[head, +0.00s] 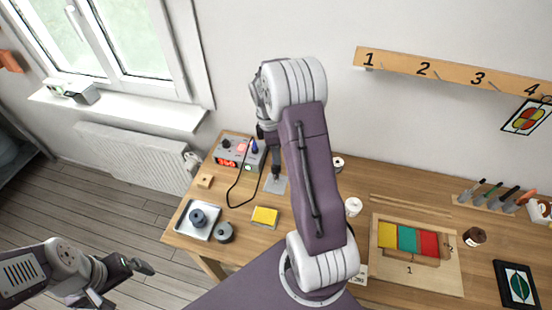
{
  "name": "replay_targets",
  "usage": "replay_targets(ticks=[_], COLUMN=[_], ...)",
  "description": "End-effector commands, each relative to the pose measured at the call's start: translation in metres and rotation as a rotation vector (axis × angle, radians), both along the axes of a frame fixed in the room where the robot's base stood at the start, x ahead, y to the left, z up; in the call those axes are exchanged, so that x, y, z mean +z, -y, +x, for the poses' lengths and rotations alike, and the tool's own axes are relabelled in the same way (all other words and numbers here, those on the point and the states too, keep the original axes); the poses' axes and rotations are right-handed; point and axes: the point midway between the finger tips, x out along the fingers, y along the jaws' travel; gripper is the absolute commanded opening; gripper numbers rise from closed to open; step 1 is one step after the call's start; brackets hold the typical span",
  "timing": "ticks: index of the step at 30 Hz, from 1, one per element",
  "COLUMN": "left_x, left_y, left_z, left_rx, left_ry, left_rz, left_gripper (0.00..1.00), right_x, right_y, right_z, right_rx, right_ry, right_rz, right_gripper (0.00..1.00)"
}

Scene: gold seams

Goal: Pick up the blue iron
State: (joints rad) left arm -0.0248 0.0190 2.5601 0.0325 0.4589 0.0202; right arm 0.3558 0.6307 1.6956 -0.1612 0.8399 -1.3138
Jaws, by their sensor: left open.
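The blue iron (254,147) shows as a small dark blue handle standing at the right side of a grey soldering station (236,152) at the back left of the table. Its lower part is hidden or too small to make out. My left gripper (143,266) is open and empty over the floor, left of the table's front corner and well short of the iron. My right arm rises through the middle of the view, and its gripper (277,174) points down over a grey pad to the right of the station. Its fingers are too small to read.
A black cable loops from the station over the table. A yellow sponge (265,216), a tray (187,229) with a dark round piece, a dark puck (224,232) and a wooden block (205,181) stand nearby. A board (448,279) with coloured panes lies at right.

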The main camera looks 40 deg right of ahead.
Motion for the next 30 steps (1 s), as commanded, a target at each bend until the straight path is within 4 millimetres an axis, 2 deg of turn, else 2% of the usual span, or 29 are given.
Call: replay_targets(ticks=[1, 6, 12, 13, 18, 26, 30], left_x=[0.007, 0.008, 0.007, 0.007, 0.007, 0.007, 0.006], left_y=[0.000, 0.000, 0.000, 0.000, 0.000, 0.000, 0.000], left_z=[0.000, 0.000, 0.000, 0.000, 0.000, 0.000, 0.000], left_rx=[0.000, 0.000, 0.000, 0.000, 0.000, 0.000, 0.000], left_ry=[0.000, 0.000, 0.000, 0.000, 0.000, 0.000, 0.000], left_rz=[0.000, 0.000, 0.000, 0.000, 0.000, 0.000, 0.000], left_gripper=[1.00, 1.00, 1.00, 1.00, 1.00, 1.00, 1.00], right_x=[-0.007, -0.030, -0.032, -0.032, -0.032, -0.032, -0.025], right_y=[0.001, 0.004, 0.004, 0.004, 0.004, 0.004, 0.004], right_z=[-0.003, -0.003, -0.003, -0.003, -0.003, -0.003, -0.002], right_rx=[-0.001, 0.001, 0.000, 0.000, 0.000, 0.000, -0.001], right_ry=[-0.006, -0.002, 0.001, 0.001, 0.000, 0.001, 0.003], right_rz=[0.002, 0.001, 0.000, 0.000, 0.000, 0.000, -0.001], right_gripper=[0.48, 0.48, 0.48, 0.45, 0.00, 0.00, 0.00])
